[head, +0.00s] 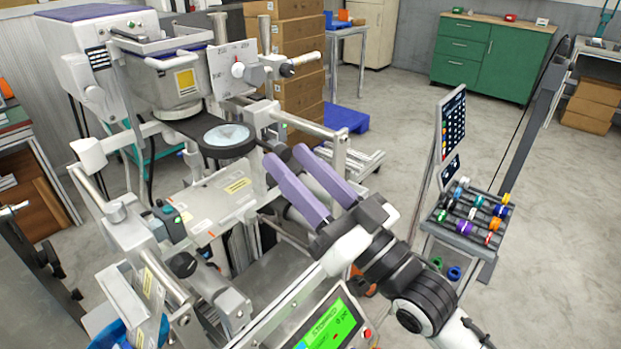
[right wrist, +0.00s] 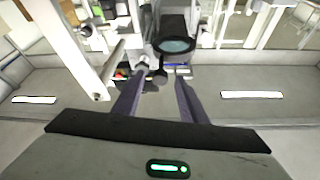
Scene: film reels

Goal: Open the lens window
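The lens window (head: 228,136) is a round pane in a thick black ring, lying flat on the machine under the grey box-shaped head. It also shows in the right wrist view (right wrist: 176,46), beyond the fingertips. My right gripper (head: 284,154) has two long purple fingers, spread apart and pointing toward the lens window from its right side. In the right wrist view the fingers (right wrist: 160,80) are open, with a small dark knob-like part between or just behind their tips; I cannot tell whether they touch it. My left gripper is not in view.
Metal bars and posts (head: 310,127) of the machine stand close around my right fingers. A green-lit screen (head: 329,326) sits below my right arm. A rack with coloured reels (head: 470,213) stands at the right. Cardboard boxes (head: 300,70) are stacked behind.

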